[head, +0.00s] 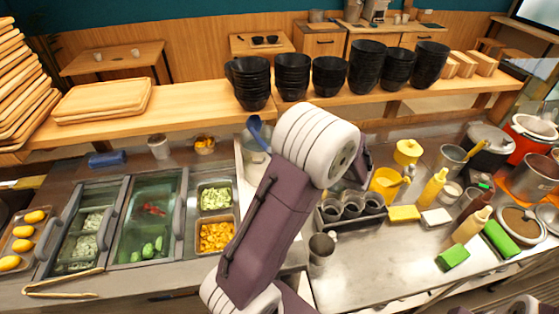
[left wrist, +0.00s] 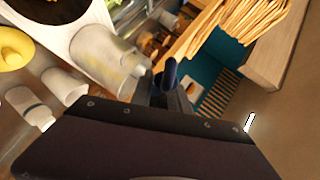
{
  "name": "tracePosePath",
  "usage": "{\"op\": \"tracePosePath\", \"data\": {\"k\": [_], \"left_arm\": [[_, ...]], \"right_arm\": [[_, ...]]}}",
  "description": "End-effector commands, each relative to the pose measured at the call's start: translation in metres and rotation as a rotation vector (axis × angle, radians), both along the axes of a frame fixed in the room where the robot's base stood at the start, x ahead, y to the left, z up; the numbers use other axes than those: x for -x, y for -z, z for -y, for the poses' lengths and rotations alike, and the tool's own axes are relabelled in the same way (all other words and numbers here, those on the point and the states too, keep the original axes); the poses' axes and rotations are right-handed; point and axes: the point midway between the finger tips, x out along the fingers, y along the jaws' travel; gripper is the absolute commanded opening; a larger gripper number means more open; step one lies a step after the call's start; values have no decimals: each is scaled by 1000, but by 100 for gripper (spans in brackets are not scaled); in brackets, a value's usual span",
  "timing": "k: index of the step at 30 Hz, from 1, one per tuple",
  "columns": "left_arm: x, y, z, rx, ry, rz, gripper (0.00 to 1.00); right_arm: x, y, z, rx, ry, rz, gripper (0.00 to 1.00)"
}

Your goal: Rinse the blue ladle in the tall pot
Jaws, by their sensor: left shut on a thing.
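The blue ladle (head: 255,130) leans in the tall pot (head: 254,162), its blue handle rising above the rim left of my arm. In the left wrist view a blue handle (left wrist: 170,72) shows at the fingertips of my left gripper (left wrist: 172,92), which is shut on it. A pale tall vessel (left wrist: 108,62), apparently the tall pot, shows just left of the fingers there. In the head view my wrist hides the left fingers and part of the counter behind it. The ladle's bowl cannot be made out clearly. My right gripper is not in view.
A wooden shelf (head: 180,112) with stacked black bowls (head: 292,75) and trays (head: 105,97) runs behind the counter. Food bins (head: 148,220) lie left. A cup rack (head: 350,205), yellow bottles (head: 434,187) and sponges (head: 404,213) crowd the right.

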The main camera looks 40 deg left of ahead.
Motion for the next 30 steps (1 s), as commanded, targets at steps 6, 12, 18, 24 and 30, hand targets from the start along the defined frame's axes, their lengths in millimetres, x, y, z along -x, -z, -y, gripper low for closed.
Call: {"op": "tracePosePath", "data": {"k": [6, 12, 18, 24, 30], "left_arm": [[6, 21, 0, -92, 49, -51, 0], [12, 33, 0, -179, 92, -98, 0], [23, 40, -8, -305, 163, -217, 0], [32, 43, -14, -408, 220, -310, 0], [35, 42, -16, -455, 246, -353, 0]], "right_arm": [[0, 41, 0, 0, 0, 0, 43], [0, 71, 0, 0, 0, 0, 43], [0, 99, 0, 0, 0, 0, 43], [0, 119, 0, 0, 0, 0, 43], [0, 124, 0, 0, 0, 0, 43]]}}
